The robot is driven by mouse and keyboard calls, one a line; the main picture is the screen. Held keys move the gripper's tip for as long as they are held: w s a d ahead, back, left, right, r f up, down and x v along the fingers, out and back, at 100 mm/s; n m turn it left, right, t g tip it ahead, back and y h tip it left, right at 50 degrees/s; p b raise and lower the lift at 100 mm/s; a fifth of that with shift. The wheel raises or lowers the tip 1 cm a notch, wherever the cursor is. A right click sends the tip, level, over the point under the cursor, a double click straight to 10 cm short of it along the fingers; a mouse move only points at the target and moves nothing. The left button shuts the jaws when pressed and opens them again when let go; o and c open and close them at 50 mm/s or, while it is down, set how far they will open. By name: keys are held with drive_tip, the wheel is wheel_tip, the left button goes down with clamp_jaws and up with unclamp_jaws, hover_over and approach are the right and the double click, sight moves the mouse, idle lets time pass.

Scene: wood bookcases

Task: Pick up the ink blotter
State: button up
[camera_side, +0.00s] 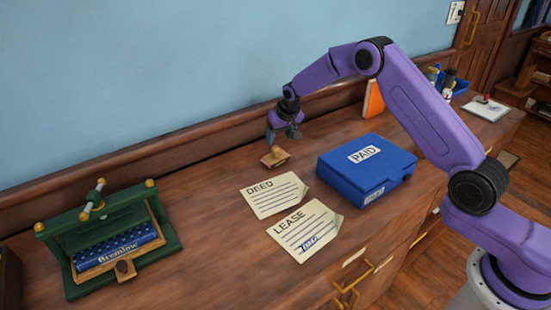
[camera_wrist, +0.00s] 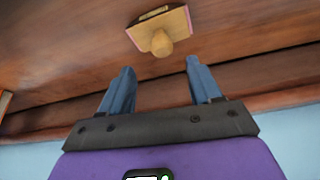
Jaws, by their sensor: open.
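The ink blotter (camera_side: 274,157) is a small wooden block with a rounded knob handle, lying on the brown desktop near the wall. It also shows in the wrist view (camera_wrist: 160,28), at the top, with its knob toward my gripper. My gripper (camera_side: 284,136) is open and empty, just above and slightly right of the blotter in the side view. In the wrist view my two fingers (camera_wrist: 160,78) stand apart, and the blotter lies beyond their tips, roughly centred between them. The blotter's underside is hidden.
The DEED paper (camera_side: 274,197) and LEASE paper (camera_side: 305,232) lie in front of the blotter. A blue PAID box (camera_side: 366,177) stands to the right. A green press (camera_side: 109,240) with a blue Bremlow book stands far left. The desktop between press and blotter is clear.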

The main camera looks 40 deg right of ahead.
sight(276, 147)
drive_tip(key=shift+x, duration=2.85)
drive_tip(key=shift+s+a, duration=0.1)
drive_tip(key=shift+a, duration=0.1)
drive_tip(key=shift+c, duration=0.3)
clamp_jaws()
